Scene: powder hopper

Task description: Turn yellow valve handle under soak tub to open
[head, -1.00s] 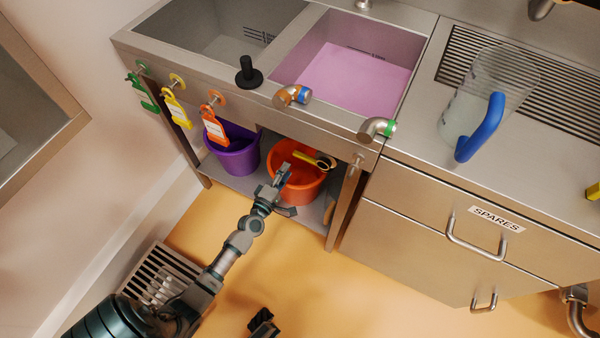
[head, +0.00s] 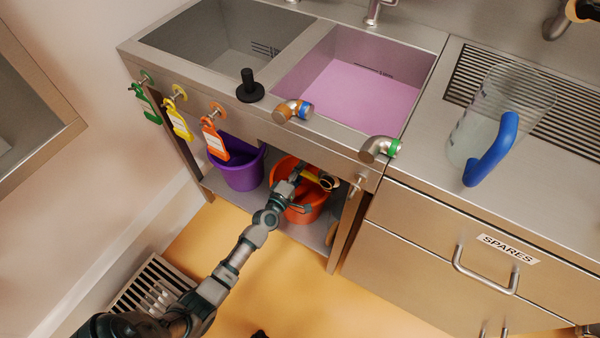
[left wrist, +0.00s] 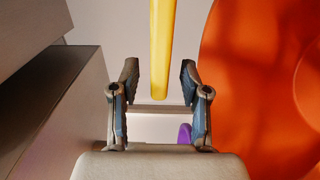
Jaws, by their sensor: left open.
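The yellow valve handle (head: 315,178) is under the soak tub with pink liquid (head: 355,88), in front of the orange bucket. My left gripper (head: 302,177) is open at the handle's left end and hides part of it. In the left wrist view, the yellow handle (left wrist: 162,45) hangs from the top edge, its end between the open fingers (left wrist: 158,85). A gap shows on each side, and I cannot tell how deep it sits. A small dark piece, likely my right gripper (head: 259,333), shows at the bottom edge.
An orange bucket (head: 306,212) and a purple bucket (head: 241,172) stand on the lower shelf. In the left wrist view, the orange bucket (left wrist: 255,75) is close on the right and a metal panel (left wrist: 65,105) on the left. Colored tags hang along the front.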

